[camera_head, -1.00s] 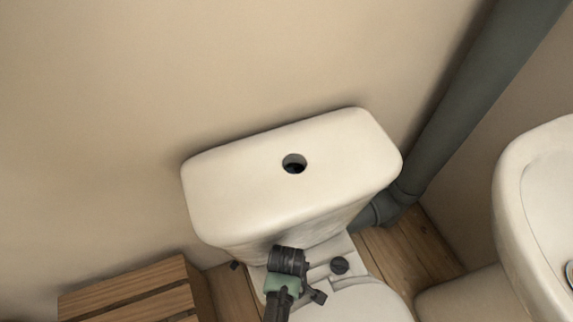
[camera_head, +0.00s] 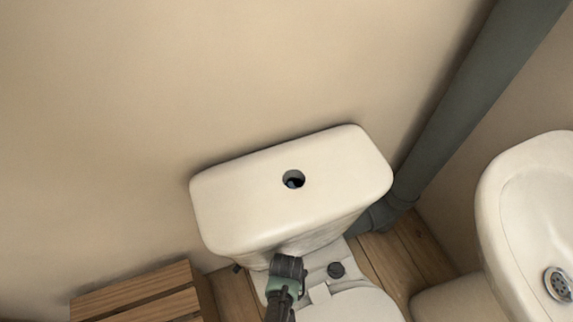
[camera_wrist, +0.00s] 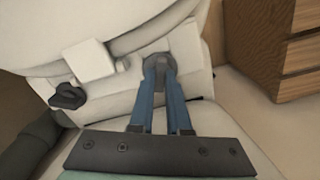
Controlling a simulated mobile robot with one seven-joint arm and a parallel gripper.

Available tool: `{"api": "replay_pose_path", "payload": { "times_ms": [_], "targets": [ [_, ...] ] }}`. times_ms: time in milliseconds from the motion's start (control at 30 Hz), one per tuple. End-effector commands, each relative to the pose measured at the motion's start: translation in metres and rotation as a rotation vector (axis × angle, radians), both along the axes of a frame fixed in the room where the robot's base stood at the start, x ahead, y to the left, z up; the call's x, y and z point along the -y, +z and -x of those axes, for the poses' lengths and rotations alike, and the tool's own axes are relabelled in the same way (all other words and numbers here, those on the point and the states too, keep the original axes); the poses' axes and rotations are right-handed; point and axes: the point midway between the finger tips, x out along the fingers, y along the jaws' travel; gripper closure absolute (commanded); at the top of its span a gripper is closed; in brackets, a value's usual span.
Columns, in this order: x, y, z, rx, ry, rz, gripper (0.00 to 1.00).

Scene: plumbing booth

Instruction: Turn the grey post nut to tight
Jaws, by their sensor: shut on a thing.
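The grey post nut (camera_wrist: 157,59) shows in the wrist view as a round grey piece on the pale ledge behind the toilet seat. The two blue fingers of my gripper (camera_wrist: 160,76) reach to it and are shut on it, hiding its near side. In the head view my dark wrist stands over the left part of the ledge and hides this nut and my fingertips. A second, black knob (camera_head: 336,270) sits on the right part of the ledge; it also shows at left in the wrist view (camera_wrist: 68,96).
The white cistern (camera_head: 290,205), with a round hole in its lid, stands right behind my wrist. A slatted wooden crate (camera_head: 140,292) is at lower left. A white basin (camera_head: 500,215) and a grey pipe (camera_head: 470,90) are at right. Some wooden floor is clear between.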

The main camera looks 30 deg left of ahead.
Motion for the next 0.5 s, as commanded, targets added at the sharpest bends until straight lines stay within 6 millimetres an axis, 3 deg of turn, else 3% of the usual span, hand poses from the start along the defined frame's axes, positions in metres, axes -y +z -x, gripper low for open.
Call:
{"api": "replay_pose_path", "payload": {
  "times_ms": [500],
  "targets": [
    [0.0014,-0.0011,0.0022,-0.004,-0.457,0.003,1.00]
  ]
}}
